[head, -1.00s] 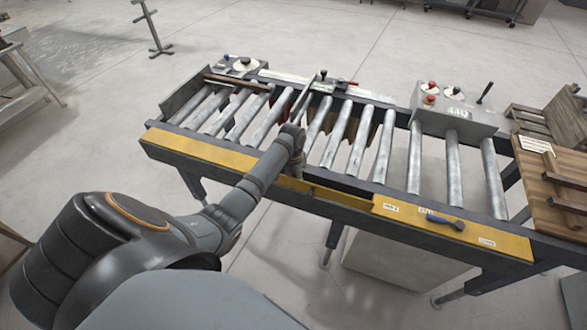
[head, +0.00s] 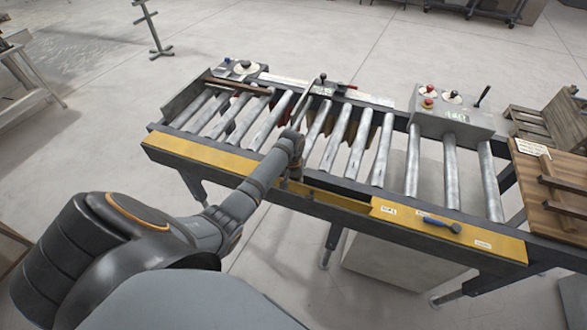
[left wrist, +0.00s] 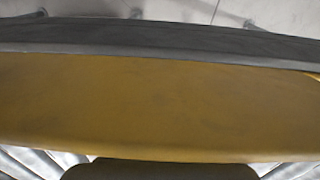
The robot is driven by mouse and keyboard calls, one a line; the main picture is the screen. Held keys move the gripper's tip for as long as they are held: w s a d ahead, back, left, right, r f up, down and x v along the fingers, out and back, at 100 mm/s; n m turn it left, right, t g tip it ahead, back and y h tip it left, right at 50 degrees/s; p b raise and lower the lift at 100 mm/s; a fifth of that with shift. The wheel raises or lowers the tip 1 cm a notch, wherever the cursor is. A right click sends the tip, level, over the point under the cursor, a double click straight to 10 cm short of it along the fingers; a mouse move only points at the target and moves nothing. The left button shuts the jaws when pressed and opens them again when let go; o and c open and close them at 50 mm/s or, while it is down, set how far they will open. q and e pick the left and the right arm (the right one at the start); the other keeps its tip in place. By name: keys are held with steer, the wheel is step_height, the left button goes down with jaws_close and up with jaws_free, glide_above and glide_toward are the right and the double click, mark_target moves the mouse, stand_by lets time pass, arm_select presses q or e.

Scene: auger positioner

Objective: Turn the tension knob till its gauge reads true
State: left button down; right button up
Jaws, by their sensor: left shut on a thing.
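My left arm reaches in from the left in the head view. Its gripper (head: 293,172) is at the near yellow rail of the roller conveyor (head: 213,153), mostly hidden by my wrist. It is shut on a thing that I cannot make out. No tension knob shows clearly at the gripper. The left wrist view shows the yellow rail (left wrist: 160,98) close up, with a dark shape at its bottom edge. I cannot tell which gauge belongs to the knob. My right gripper is not in view.
A blue-handled tool (head: 442,223) lies on the right part of the yellow rail. A wooden rack (head: 550,185) stands at the right end.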

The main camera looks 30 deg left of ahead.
arm_select(q)
steer(key=shift+w+r+n, duration=0.1)
steer(key=shift+n, duration=1.1)
steer(key=c, duration=1.1)
jaws_free()
steer(key=shift+o, duration=0.2)
step_height(320, 180, up, 12)
steer(key=shift+a, duration=0.15)
steer(key=shift+s, duration=0.2)
